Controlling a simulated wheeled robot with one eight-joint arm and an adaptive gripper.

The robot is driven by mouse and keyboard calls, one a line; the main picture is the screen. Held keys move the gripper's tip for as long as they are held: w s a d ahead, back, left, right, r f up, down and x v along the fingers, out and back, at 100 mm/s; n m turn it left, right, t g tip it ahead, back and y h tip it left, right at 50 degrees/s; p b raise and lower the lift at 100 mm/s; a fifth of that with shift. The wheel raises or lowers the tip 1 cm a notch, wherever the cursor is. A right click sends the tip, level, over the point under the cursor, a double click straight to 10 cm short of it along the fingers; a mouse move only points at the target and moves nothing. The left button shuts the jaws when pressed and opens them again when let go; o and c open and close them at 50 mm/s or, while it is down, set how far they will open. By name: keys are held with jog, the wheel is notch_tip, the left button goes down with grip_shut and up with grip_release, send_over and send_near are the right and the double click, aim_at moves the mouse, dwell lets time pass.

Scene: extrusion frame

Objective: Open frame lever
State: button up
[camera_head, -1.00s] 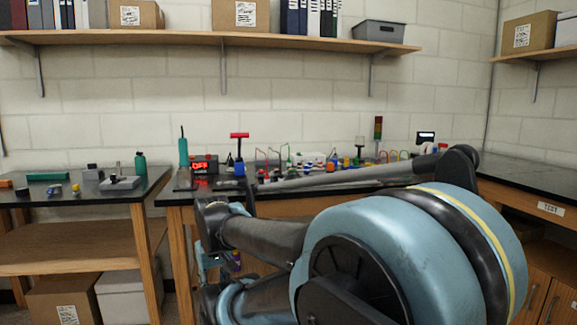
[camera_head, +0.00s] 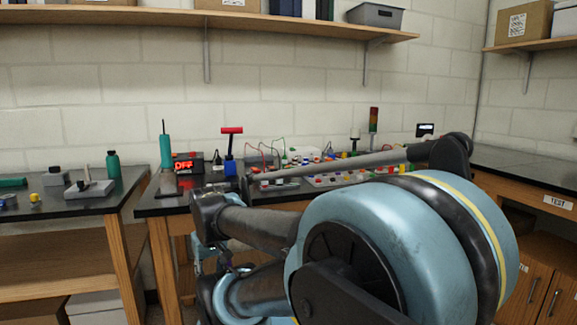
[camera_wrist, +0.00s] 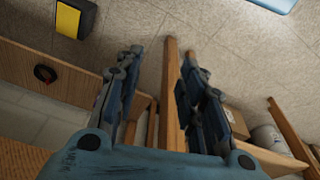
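I cannot make out an extrusion frame or say which thing is the frame lever. In the head view, a red T-shaped handle (camera_head: 231,130) stands upright on a blue body (camera_head: 230,166) at the back of the middle bench. A grey block with a short upright stick (camera_head: 88,188) sits on the left bench. In the wrist view, my gripper (camera_wrist: 160,60) is open, its two fingers apart with nothing between them. It points toward the floor and wooden bench legs (camera_wrist: 171,95). In the head view my arm fills the lower right and hides part of the middle bench.
The middle bench (camera_head: 150,203) holds a lit OFF display (camera_head: 188,163), a teal tool (camera_head: 165,158), coloured parts and a signal tower (camera_head: 373,120). A shelf (camera_head: 150,18) runs above. Another bench (camera_head: 530,185) stands at right. A yellow-and-black block (camera_wrist: 72,20) shows in the wrist view.

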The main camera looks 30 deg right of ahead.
jog(key=shift+o, duration=0.9)
jog(key=shift+d+r, duration=0.2)
jog(key=shift+r, duration=1)
jog(key=shift+m+t, duration=0.5)
jog(key=shift+m, duration=0.3)
jog(key=w+d+r, duration=0.5)
jog(key=w+r, duration=0.1)
jog(key=r, duration=0.1)
jog(key=w+d+r, duration=0.5)
jog(key=w+r, duration=0.1)
jog(key=r, duration=0.1)
jog(key=w+d+r, duration=0.5)
jog(key=r, duration=0.2)
jog(key=shift+w+r, duration=0.15)
jog(key=shift+w, duration=0.25)
jog(key=w+d+r, duration=0.2)
jog(key=d+r, duration=0.2)
jog(key=d, duration=0.5)
jog(key=w+d+r+m+t+h, duration=0.1)
jog(key=w+d+r, duration=0.25)
jog(key=d, duration=0.65)
jog(key=w+d+r, duration=0.1)
jog(key=d+r, duration=0.4)
jog(key=d, duration=0.4)
jog(key=x, duration=1.7)
jog(key=shift+w+d+r, duration=0.1)
jog(key=shift+w, duration=0.15)
jog(key=c, duration=1)
